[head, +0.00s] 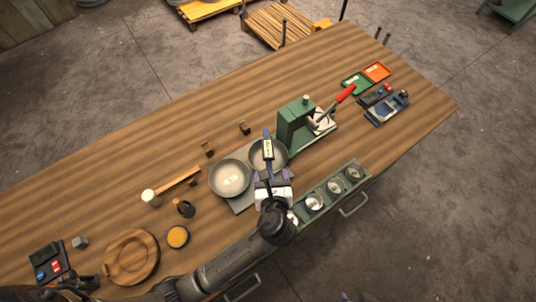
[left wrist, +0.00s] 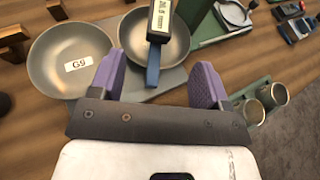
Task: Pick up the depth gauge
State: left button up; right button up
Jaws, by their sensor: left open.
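The depth gauge (head: 267,148) appears to be the blue tool with a pale display panel, over the right one of two grey bowls. In the left wrist view the gauge (left wrist: 160,22) shows its panel at the top edge and its dark blue end pointing towards me. I cannot tell whether it touches the bowl. My left gripper (head: 272,178) is open and just on the near side of the gauge. Its purple fingers (left wrist: 158,78) stand apart with nothing between them, and the blue end lies just beyond the gap. My right gripper is not in view.
The left bowl (head: 231,178) is labelled G9. A green press with a red handle (head: 296,122) stands behind to the right. A green tray with several cups (head: 325,187) lies along the front edge. A mallet (head: 172,187) and wooden disc (head: 131,256) lie left.

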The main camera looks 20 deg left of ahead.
aim_at(268, 151)
pick_arm(q)
jog(key=x, duration=0.7)
jog(key=shift+w+b, duration=0.25)
jog(key=shift+b, duration=0.05)
jog(key=shift+b+x, duration=0.3)
jog(key=shift+x, duration=2.65)
jog(key=shift+s+f, duration=0.1)
jog(key=shift+f, duration=0.1)
jog(key=c, duration=1.1)
